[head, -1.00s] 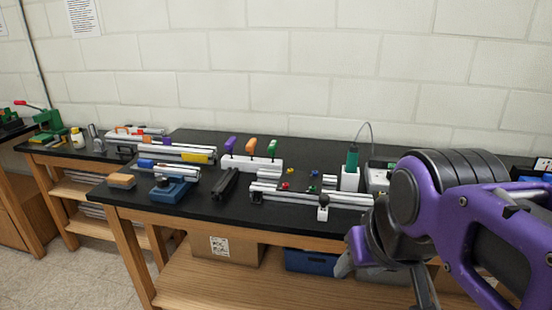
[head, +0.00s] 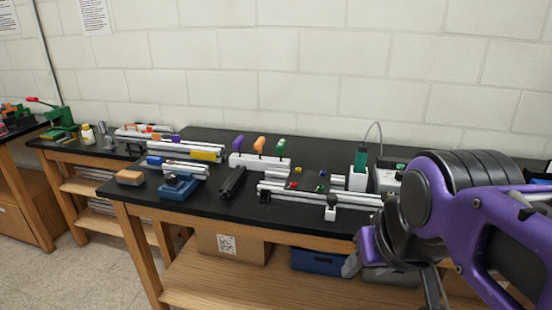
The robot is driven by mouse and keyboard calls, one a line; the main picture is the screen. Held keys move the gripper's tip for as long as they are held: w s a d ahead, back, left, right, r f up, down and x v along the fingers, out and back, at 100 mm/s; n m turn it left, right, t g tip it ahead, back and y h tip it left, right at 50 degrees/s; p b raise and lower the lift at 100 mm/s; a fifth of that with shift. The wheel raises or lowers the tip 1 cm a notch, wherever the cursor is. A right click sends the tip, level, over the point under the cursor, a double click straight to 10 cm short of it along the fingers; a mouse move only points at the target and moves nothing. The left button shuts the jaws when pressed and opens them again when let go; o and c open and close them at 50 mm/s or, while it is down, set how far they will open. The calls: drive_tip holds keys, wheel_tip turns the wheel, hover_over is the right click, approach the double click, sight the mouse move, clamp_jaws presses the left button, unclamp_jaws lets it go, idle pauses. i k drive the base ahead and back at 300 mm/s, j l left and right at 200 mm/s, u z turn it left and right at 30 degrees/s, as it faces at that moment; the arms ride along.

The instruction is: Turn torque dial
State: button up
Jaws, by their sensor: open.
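A light grey controller box (head: 386,181) stands on the black bench, partly hidden behind my arm. A torque dial cannot be made out on it at this size. A green electric screwdriver (head: 360,157) stands upright in a white holder (head: 357,179) just left of the box, with a cable looping over from its top. My gripper (head: 393,277) is at the lower right, in front of the bench and below its top edge. Its fingers are spread and I see nothing between them. It is apart from the box.
Aluminium extrusions (head: 318,193) with a black-knobbed clamp (head: 331,205) lie at the bench's front edge, left of my arm. A white rack (head: 259,163) holds three coloured-handled tools. A blue vise (head: 179,186) stands further left. A blue bin (head: 318,262) sits on the lower shelf.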

sight(399, 175)
drive_tip(key=z, duration=0.75)
